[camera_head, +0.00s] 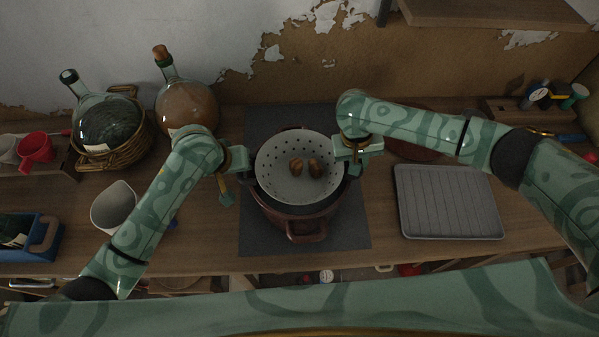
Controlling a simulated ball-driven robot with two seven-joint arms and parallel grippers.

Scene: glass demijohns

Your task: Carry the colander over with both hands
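A pale grey colander (298,187) with many small holes is above a dark red-brown pot (306,228) in the middle of the counter. Two brown lumps (296,167) lie inside it. I cannot tell whether the colander rests in the pot or is held just above it. My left gripper (239,168) is at the colander's left rim. My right gripper (352,161) is at its right rim. The fingertips and grip points are too small and partly hidden, so I cannot tell whether either one is closed on the colander.
The pot stands on a dark mat (349,235). A grey ribbed tray (448,203) lies to the right. A white jug (113,208), a blue crate (28,238) and a red mug (37,148) are left. Glass demijohns (186,104) (108,123) stand at the back left.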

